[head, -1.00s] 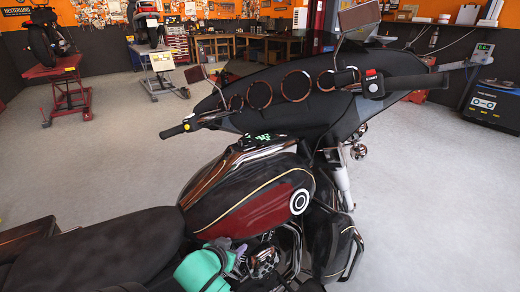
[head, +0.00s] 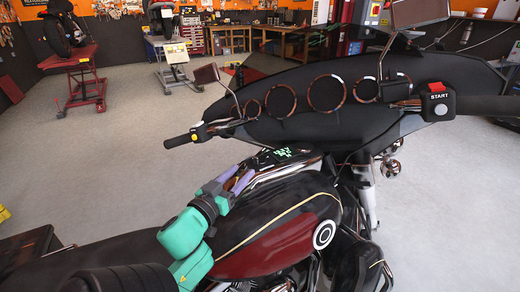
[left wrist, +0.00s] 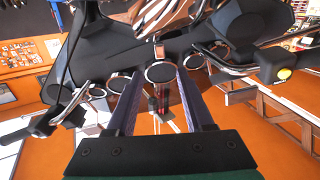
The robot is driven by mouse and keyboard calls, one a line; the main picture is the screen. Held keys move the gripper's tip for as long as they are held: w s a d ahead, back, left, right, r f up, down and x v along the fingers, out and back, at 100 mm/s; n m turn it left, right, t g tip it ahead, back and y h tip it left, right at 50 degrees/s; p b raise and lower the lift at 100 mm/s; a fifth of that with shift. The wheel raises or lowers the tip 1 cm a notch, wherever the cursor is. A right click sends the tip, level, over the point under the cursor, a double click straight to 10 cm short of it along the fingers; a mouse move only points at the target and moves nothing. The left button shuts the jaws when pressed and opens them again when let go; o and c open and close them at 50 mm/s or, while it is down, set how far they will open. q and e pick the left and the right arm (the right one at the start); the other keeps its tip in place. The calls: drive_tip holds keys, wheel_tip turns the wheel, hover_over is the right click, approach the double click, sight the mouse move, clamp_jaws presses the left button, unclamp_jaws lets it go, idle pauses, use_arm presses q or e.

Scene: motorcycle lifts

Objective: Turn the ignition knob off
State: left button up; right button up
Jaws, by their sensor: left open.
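The motorcycle's dark red and black tank (head: 285,215) has a chrome console with a green-lit display (head: 280,152) on top. I cannot clearly make out the ignition knob in the head view. My left gripper (head: 240,178), green with purple fingers, is open above the tank's rear top, just behind the console. In the left wrist view its two fingers (left wrist: 160,78) are apart, with a round gauge (left wrist: 160,72) seen beyond the gap. My right gripper is out of view.
The black fairing with several gauges (head: 280,101) rises ahead of the console. The left handlebar grip (head: 178,140) and the right handlebar's red START switch (head: 437,88) flank it. The seat (head: 110,245) lies behind the tank. A red lift (head: 80,75) stands far left; the floor between is clear.

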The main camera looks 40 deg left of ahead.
sight(261, 153)
use_arm(q)
drive_tip(key=p+x, duration=0.1)
drive_tip(key=x, duration=1)
drive_tip(key=shift+w+a, duration=0.1)
drive_tip(key=shift+w, duration=0.25)
clamp_jaws()
